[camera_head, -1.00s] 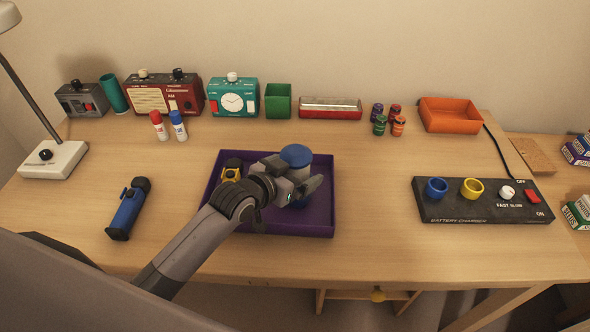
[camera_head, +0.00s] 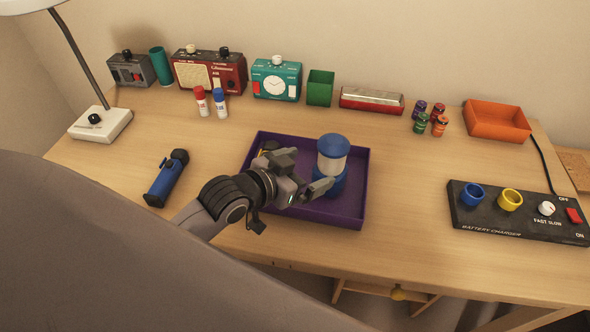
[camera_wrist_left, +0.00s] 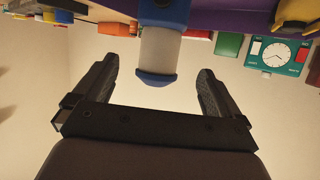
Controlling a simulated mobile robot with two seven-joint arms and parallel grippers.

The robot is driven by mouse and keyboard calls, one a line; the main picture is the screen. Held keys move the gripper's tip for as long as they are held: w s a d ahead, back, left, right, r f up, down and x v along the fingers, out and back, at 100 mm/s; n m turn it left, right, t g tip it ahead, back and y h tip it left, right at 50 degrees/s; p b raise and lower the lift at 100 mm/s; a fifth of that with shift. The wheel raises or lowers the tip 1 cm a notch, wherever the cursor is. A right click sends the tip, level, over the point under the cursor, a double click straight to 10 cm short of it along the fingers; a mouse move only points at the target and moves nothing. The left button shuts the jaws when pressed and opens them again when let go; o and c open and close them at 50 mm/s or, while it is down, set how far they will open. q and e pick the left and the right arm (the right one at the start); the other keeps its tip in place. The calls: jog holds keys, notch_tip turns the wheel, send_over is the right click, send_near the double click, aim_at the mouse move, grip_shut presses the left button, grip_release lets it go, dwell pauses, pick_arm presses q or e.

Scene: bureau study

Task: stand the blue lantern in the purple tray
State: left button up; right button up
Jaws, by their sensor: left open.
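The blue lantern (camera_head: 331,162) has a blue cap, a pale clear middle and a blue base. It stands upright in the right part of the purple tray (camera_head: 345,213). My left gripper (camera_head: 307,175) is open just left of the lantern in the head view. In the left wrist view the lantern (camera_wrist_left: 160,50) shows upside down, ahead of and between the open fingers (camera_wrist_left: 157,85), with clear space on both sides. A yellow and dark object (camera_head: 268,148) lies in the tray, partly hidden behind my gripper. My right gripper is not in view.
A blue flashlight (camera_head: 166,178) lies left of the tray. A black battery charger (camera_head: 515,212) is at the right. Glue sticks (camera_head: 210,102), radios, a teal clock (camera_head: 277,79), a green box and an orange bin (camera_head: 497,121) line the back.

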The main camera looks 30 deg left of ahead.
pick_arm(q)
jog(key=shift+v, duration=1.5)
